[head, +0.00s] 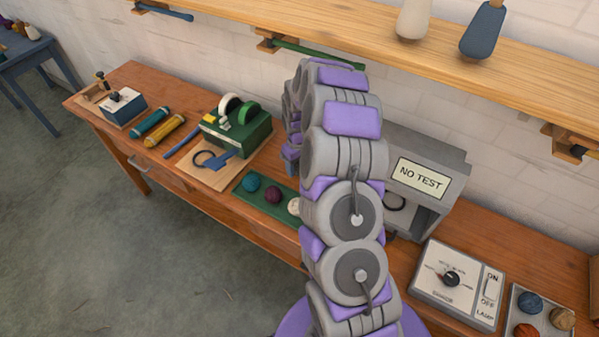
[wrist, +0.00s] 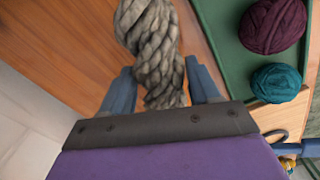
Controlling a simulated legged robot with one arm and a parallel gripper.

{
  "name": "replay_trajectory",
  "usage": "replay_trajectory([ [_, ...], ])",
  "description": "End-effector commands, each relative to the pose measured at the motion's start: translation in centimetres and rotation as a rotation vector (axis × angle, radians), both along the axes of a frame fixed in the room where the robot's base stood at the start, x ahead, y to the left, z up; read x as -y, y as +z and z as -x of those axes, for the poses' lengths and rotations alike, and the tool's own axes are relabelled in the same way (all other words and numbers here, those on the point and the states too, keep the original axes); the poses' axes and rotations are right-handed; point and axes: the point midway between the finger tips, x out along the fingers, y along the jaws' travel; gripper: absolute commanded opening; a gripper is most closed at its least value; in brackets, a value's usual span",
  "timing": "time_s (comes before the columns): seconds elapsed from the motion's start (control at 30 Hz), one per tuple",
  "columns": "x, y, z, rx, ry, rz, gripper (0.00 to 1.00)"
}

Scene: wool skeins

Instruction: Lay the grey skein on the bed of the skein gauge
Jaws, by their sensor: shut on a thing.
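The grey skein (wrist: 150,38), a thick twisted rope of wool, is between the two blue fingers of my gripper (wrist: 161,80) in the wrist view. My gripper is shut on it, and its upper end runs out of the picture. Wooden bench top shows beyond it. A grey box with a sign reading NO TEST (head: 424,178) stands behind my arm and is likely the skein gauge.
A green tray (head: 245,206) with wool balls lies left of my arm; it also shows in the wrist view (wrist: 225,45). A green device with arches (head: 240,128) stands farther left. A LAMP control panel (head: 456,283) and another ball tray (head: 519,293) are right. A shelf (head: 440,55) runs above.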

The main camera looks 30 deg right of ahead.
Motion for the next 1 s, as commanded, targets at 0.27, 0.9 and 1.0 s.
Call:
replay_trajectory([
  [0.27,-0.1,-3.1,-0.1,0.002,0.001,0.002,0.27],
  [0.9,0.0,-3.2,0.0,0.001,0.001,0.001,0.87],
  [1.0,0.0,-3.2,0.0,0.001,0.001,0.001,0.87],
])
